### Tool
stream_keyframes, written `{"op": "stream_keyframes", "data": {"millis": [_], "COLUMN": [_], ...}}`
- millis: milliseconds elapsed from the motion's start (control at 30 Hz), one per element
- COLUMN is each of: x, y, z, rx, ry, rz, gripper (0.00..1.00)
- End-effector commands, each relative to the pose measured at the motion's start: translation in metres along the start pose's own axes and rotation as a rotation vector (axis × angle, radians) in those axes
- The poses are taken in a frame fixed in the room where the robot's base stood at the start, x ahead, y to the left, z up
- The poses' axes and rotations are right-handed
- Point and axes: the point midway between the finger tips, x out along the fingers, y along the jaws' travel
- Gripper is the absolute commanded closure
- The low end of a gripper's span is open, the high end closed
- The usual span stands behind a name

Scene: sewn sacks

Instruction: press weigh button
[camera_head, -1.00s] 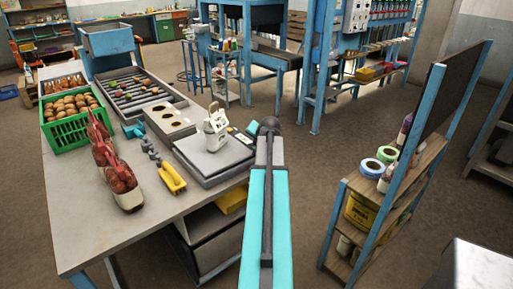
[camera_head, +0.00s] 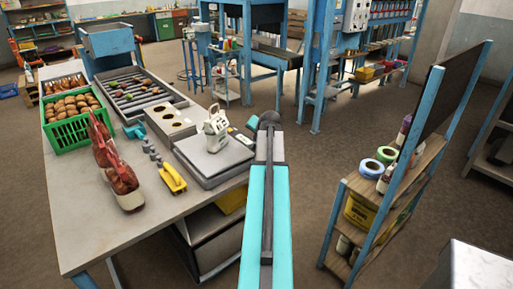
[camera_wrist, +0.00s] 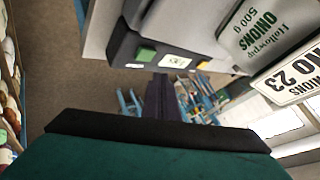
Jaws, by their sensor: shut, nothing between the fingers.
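The scale (camera_head: 205,168) stands at the right edge of the bench with a small white printed sack (camera_head: 215,128) upright on its plate. In the wrist view the sack (camera_wrist: 262,32) reads "Onions 500 g", with a "No 23" tag. My gripper (camera_wrist: 161,80) is shut and empty. Its tips appear just below the button and label in the wrist view; I cannot tell the depth gap. In the head view my arm hides the gripper.
A shelf rack (camera_head: 385,185) stands to the right. Open floor lies between rack and bench.

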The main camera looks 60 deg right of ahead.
Motion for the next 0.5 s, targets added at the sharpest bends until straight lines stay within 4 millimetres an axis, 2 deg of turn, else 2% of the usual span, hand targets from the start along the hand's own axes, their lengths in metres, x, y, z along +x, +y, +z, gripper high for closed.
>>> {"op": "stream_keyframes", "data": {"millis": [500], "x": [-0.021], "y": [-0.015], "z": [-0.016], "rx": [0.000], "ry": [0.000], "rz": [0.000], "gripper": [1.00]}}
